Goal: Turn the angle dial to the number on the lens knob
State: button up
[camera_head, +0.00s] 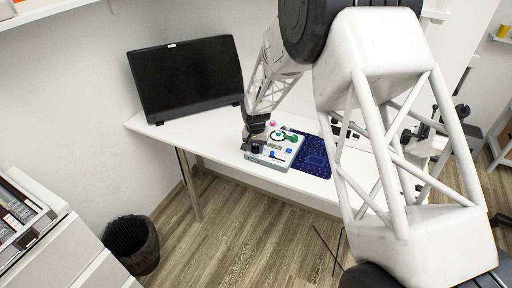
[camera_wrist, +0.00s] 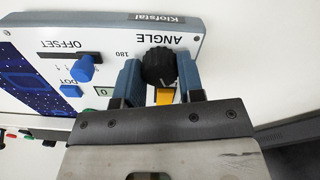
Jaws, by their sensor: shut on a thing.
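A light control panel (camera_head: 278,162) with a blue-grey edge lies on the white table. In the wrist view the panel (camera_wrist: 112,32) appears upside down, with the labels ANGLE, OFFSET and DOT. The angle dial is a black ribbed knob (camera_wrist: 159,64) below the word ANGLE, near a "180" mark. My gripper (camera_wrist: 158,76) has a finger on each side of this knob and is shut on it. The knob's pointer and most of its scale are hidden. In the head view my gripper (camera_head: 254,147) is at the panel's left part. I cannot make out the lens knob or its number.
A blue OFFSET knob (camera_wrist: 86,66) and a blue DOT knob (camera_wrist: 71,91) sit beside the angle dial. A green part (camera_head: 290,138) is on the panel. A dark blue patterned board (camera_head: 314,157) lies to its right. A black monitor (camera_head: 187,78) stands behind.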

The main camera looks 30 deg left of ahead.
aim_at(256, 147)
jog(key=shift+m, duration=0.8)
jog(key=o, duration=0.9)
jog(key=shift+r, duration=0.1)
jog(key=shift+r, duration=3.8)
